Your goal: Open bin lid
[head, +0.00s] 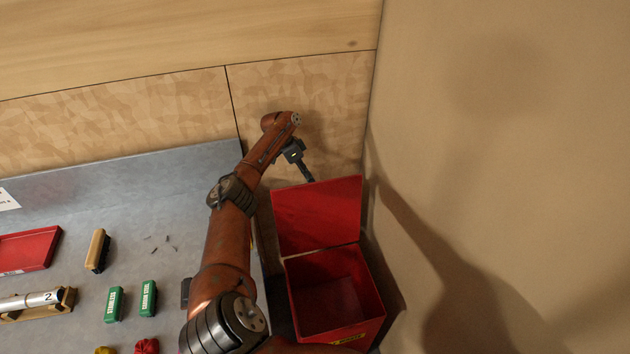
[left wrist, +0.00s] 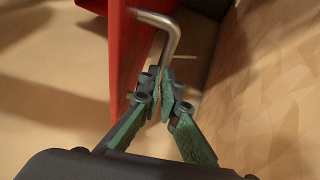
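The red bin (head: 335,300) stands on the floor to the right of the workbench, and its inside shows empty. Its red lid (head: 318,215) is open and stands up at the back edge of the bin. In the left wrist view, the lid (left wrist: 128,70) is a red panel with a bent metal handle (left wrist: 172,38). My left gripper (head: 309,177) is at the lid's upper left edge, partly hidden behind it. In the wrist view, its green fingers (left wrist: 167,90) are close together on the end of the handle. My right gripper is not in view.
The grey workbench (head: 160,200) holds a red tray (head: 28,250), a wooden-backed brush (head: 97,250), two green boxes (head: 148,298) and a metal cylinder (head: 30,300) on a stand. A wall (head: 480,130) rises close to the right of the bin.

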